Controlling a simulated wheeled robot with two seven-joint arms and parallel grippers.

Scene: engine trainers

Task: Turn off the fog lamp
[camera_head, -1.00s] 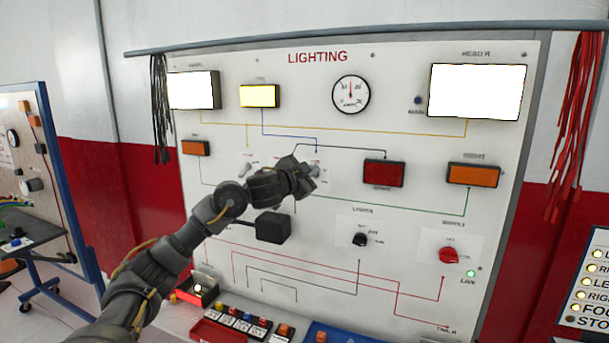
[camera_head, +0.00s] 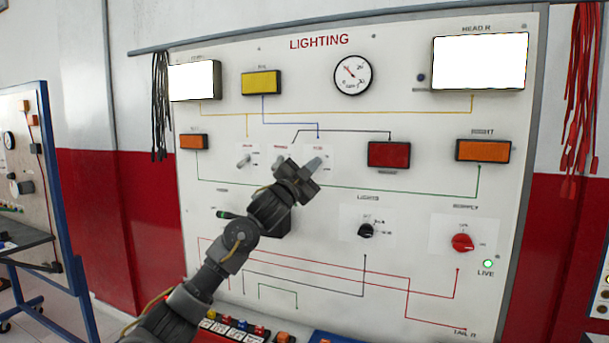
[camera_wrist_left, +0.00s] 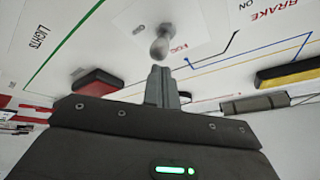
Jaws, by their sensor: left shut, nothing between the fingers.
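The fog lamp (camera_head: 262,83) is a yellow box at the upper left of the lighting board; it looks dull yellow, not glowing. The fog switch (camera_head: 314,164) is a grey toggle on a white plate below it, and shows in the left wrist view (camera_wrist_left: 160,46). My left gripper (camera_head: 308,180) is just below and left of the fog switch in the head view. In the wrist view its fingers (camera_wrist_left: 160,76) are shut and empty, close to the lever; I cannot tell if they touch it. My right gripper is out of view.
Other toggles (camera_head: 245,160) sit left of the fog switch. A red brake lamp (camera_head: 389,154), a black lights knob (camera_head: 366,231) and a red supply knob (camera_head: 462,242) are to the right. Both white headlamps (camera_head: 480,61) glow. Black and red cables hang at the sides.

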